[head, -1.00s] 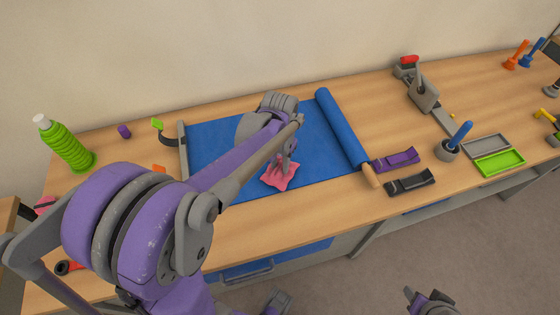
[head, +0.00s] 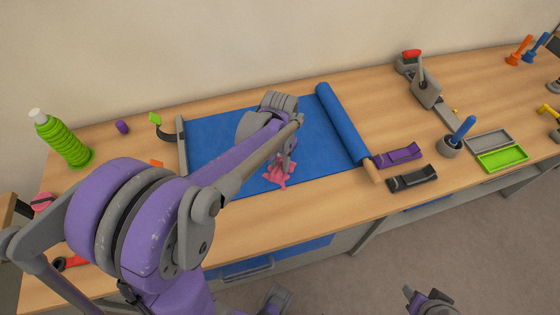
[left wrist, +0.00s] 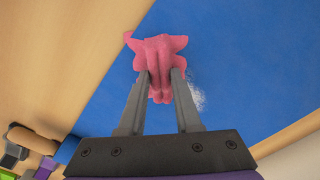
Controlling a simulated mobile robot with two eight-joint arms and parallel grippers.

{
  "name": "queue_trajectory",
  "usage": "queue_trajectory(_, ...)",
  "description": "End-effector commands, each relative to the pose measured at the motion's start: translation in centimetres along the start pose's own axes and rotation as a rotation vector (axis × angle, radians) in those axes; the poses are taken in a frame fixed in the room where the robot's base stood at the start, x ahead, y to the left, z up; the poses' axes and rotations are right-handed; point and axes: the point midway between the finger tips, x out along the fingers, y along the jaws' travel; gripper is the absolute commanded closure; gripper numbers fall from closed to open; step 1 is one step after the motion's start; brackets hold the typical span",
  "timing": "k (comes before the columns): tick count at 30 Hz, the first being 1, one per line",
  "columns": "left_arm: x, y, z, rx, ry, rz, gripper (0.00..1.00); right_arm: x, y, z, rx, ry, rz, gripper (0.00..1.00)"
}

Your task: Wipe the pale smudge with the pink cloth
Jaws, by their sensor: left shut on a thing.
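The pink cloth (head: 279,175) is bunched up over the front part of the blue mat (head: 320,140). My left gripper (head: 287,157) is shut on it from above, and the left wrist view shows the cloth (left wrist: 158,58) pinched between both fingertips (left wrist: 160,80). The pale smudge (left wrist: 197,97) shows in the left wrist view as a whitish speckled patch on the mat, just right of the fingers and cloth. In the head view the smudge is not visible. My right gripper (head: 430,302) is at the bottom right, away from the bench; its jaw opening is unclear.
The mat's rolled end (head: 342,130) lies right of the cloth. Purple (head: 398,154) and black (head: 412,179) straps lie further right. A green bottle (head: 62,138) stands at the left. The bench's front edge is close to the cloth.

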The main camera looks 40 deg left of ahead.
Motion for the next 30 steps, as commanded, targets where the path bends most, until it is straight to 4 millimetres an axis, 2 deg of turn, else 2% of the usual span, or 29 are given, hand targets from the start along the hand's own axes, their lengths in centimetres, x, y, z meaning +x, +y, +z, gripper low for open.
queue_trajectory(5, 0.0, -0.2, -0.2, -0.001, 0.000, 0.000, 1.00, 0.0, 0.0, 0.0, 0.000, 0.000, 0.000, 0.50)
queue_trajectory(15, -0.2, -2.5, -2.5, -0.002, 0.000, 0.000, 1.00, 0.1, 0.0, 0.1, 0.000, 0.000, 0.000, 0.50)
queue_trajectory(23, -0.1, -3.3, -3.3, -0.001, 0.000, 0.000, 1.00, 0.1, 0.0, 0.1, 0.000, -0.001, 0.000, 0.50)
queue_trajectory(30, 0.1, -5.0, -5.1, -0.001, 0.000, 0.000, 1.00, 0.3, 0.0, 0.2, 0.000, -0.001, 0.000, 0.50)
